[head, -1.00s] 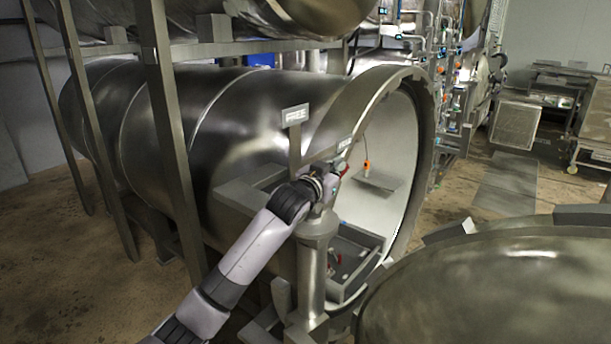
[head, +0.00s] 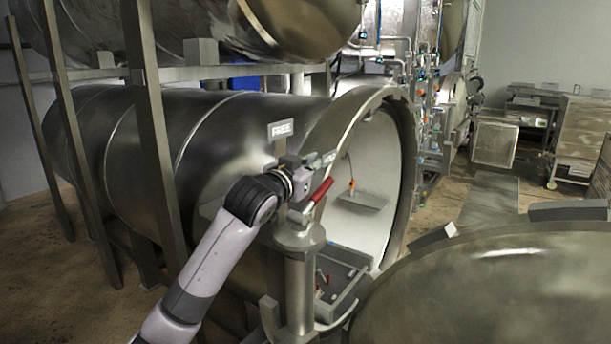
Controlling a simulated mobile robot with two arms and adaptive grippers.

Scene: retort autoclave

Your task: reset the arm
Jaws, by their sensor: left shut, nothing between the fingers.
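My left arm comes in from the lower left. Its gripper (head: 319,166) is small in view, shut and empty, beside the autoclave's open mouth and above the hinge post (head: 301,262). A red-handled lever (head: 321,190) stands tilted just below the gripper; I cannot tell whether they touch. A "FREE" sign (head: 281,129) is behind the wrist, and a second sign is partly hidden by the gripper. My right gripper is not in view.
The autoclave vessel (head: 215,125) has its round opening (head: 385,165) facing right. Its big domed door (head: 490,285) fills the lower right. Steel frame posts (head: 152,130) stand at the left. Free floor (head: 535,205) lies at the right, before carts (head: 582,125).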

